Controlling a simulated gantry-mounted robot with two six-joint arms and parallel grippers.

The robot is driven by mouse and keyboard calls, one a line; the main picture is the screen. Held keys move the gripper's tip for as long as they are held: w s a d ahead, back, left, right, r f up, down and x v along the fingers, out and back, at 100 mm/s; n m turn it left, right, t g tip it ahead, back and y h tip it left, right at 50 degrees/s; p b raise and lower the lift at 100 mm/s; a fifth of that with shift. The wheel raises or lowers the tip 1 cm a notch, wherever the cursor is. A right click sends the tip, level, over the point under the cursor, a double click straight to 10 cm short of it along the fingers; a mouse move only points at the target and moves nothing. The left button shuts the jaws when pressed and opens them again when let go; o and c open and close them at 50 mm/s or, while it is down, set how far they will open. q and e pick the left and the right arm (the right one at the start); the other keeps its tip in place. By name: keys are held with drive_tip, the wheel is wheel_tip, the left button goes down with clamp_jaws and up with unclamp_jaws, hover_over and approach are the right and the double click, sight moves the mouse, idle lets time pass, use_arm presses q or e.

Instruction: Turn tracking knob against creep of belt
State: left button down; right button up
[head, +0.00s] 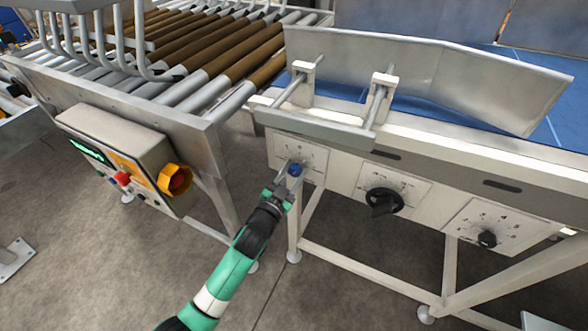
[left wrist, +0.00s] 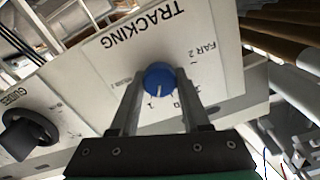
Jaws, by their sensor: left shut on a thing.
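The blue tracking knob (head: 295,170) sits on a pale scale plate at the left end of the belt conveyor's side. My left gripper (head: 286,180) reaches it from below and is shut on it. In the left wrist view the knob (left wrist: 160,79) lies between the two fingertips, with a white pointer line on its face. The plate (left wrist: 215,45) reads "TRACKING" upside down in that view, with small numbers partly hidden by the fingers. The blue belt (head: 430,100) runs behind the metal guide. My right gripper is not in view.
A black knob (head: 384,201) and a smaller dark knob (head: 487,239) sit to the right on the same side panel. The floor in front is clear.

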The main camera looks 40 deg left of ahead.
use_arm(q)
drive_tip(key=shift+m, duration=0.7)
drive_tip(key=shift+c, duration=1.9)
unclamp_jaws()
drive_tip(key=p+v, duration=0.2)
drive_tip(key=v, duration=0.9)
drive_tip(key=shift+s, duration=0.3)
drive_tip(key=shift+d+r, duration=0.1)
drive_tip(key=shift+d, duration=0.05)
